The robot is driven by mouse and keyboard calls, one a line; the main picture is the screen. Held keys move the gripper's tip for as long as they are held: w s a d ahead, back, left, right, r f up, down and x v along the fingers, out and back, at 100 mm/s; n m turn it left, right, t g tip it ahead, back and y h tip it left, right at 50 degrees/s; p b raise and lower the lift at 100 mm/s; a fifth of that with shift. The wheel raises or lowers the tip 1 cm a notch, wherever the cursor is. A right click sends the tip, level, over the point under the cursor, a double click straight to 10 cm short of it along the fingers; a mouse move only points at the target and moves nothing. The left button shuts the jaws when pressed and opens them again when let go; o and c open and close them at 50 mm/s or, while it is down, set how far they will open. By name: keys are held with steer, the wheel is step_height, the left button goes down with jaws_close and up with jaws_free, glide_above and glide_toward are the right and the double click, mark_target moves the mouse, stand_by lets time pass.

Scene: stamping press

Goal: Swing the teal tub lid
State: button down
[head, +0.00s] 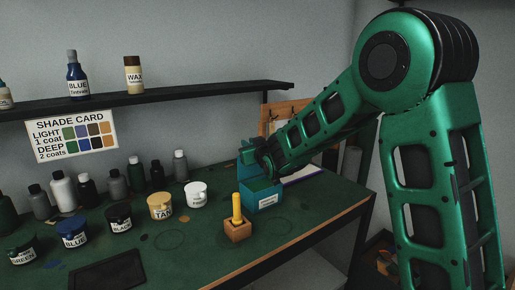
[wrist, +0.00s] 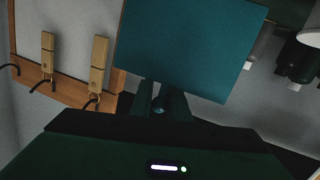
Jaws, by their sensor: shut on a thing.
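The teal tub (head: 266,201) stands on the green bench near its right end, with a white label on its front. Its lid shows as a flat teal panel (wrist: 190,45) filling the upper middle of the wrist view. My gripper (wrist: 161,100) is shut on the lid's near edge. In the head view my gripper (head: 255,158) is just above the tub, and my wrist hides much of the lid. The lid seems raised off the tub; its exact angle is hard to tell.
A wooden block with a yellow stick (head: 237,222) stands just left of the tub. A white jar (head: 196,194) and several paint jars and bottles line the bench. A black shelf (head: 150,107) runs above. A wooden hook rack (wrist: 65,85) hangs on the wall.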

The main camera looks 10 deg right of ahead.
steer(key=shift+f, duration=0.6)
steer(key=c, duration=1.7)
jaws_free()
steer(key=shift+a+f, duration=0.1)
steer(key=shift+f, duration=0.05)
steer(key=shift+s+a, duration=0.1)
steer(key=s, duration=0.3)
steer(key=s+d+r, duration=0.1)
steer(key=s, duration=0.2)
steer(key=s+d+r, duration=0.1)
steer(key=s, duration=0.3)
steer(key=shift+s, duration=0.1)
steer(key=shift+r, duration=0.1)
